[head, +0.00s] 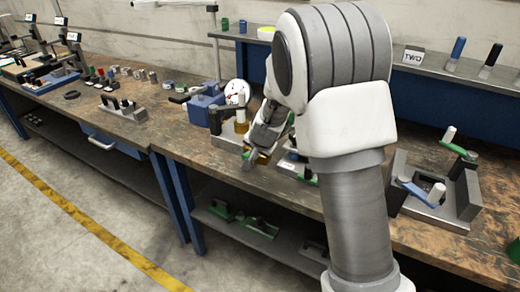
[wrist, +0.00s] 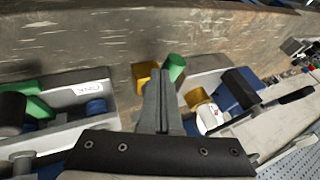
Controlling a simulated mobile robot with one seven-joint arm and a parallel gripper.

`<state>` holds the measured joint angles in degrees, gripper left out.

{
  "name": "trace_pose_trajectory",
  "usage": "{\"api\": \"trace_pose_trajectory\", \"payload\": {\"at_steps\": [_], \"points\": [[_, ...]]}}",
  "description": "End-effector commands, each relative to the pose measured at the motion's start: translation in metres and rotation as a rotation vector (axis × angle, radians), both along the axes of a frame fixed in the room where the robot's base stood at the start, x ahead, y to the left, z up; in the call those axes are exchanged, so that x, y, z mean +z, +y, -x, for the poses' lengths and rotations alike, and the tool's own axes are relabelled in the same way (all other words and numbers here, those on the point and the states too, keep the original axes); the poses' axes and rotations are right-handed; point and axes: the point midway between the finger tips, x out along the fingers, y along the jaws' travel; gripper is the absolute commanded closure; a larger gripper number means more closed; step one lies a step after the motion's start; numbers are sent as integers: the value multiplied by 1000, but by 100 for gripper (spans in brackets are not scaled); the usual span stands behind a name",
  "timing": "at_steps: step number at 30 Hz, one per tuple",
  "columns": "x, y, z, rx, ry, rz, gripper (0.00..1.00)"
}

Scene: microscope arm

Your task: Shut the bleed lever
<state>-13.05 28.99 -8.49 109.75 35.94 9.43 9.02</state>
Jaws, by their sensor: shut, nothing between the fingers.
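No lever carries a readable bleed label, so I cannot tell for sure which one it is. My gripper (head: 248,162) is shut and empty, low over the front of the bench. In the wrist view its fingers (wrist: 158,90) are together, with a gold block (wrist: 143,75) close on the left and a green cylinder (wrist: 174,67) on the right. I cannot tell whether they touch. These parts belong by a grey fixture (head: 226,140) that my wrist partly hides. A labelled grey unit with a green lever (wrist: 32,100) and a blue cylinder (wrist: 96,106) is left in the wrist view.
Another lever fixture (head: 440,200) stands right of my arm. A shelf (head: 470,75) runs along the back. Bare bench (head: 185,140) lies left of the grey fixture.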

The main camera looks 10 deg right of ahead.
Motion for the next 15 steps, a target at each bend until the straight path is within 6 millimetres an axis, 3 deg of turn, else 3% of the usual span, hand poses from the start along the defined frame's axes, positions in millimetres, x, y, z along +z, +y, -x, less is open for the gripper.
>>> {"api": "trace_pose_trajectory", "payload": {"at_steps": [15], "points": [[0,25,-17,4,2,-1,100]]}}
